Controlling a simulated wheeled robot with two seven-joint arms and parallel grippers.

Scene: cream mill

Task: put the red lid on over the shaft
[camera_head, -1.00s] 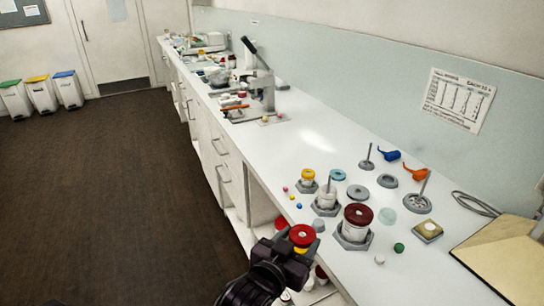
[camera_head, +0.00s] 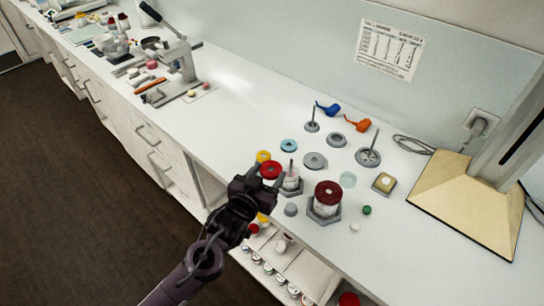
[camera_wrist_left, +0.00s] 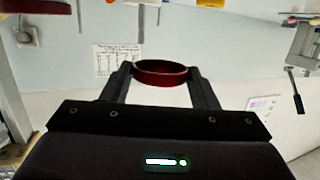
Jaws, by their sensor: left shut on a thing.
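My left gripper (camera_head: 268,182) is shut on the red lid (camera_head: 270,169). The lid has a pale centre hole and lies roughly level. In the left wrist view the red lid (camera_wrist_left: 160,78) sits between the two fingertips (camera_wrist_left: 160,82). The thin upright shaft (camera_head: 291,169) rises from a white jar (camera_head: 291,182) in a grey hexagonal base, just right of the lid in the head view. The lid looks beside the shaft, not around it. How high it is above the jar is hard to tell. My right gripper is out of view.
A jar with a dark red lid (camera_head: 328,188) stands right of the shaft. A yellow-topped piece (camera_head: 263,157) is partly behind my held lid.

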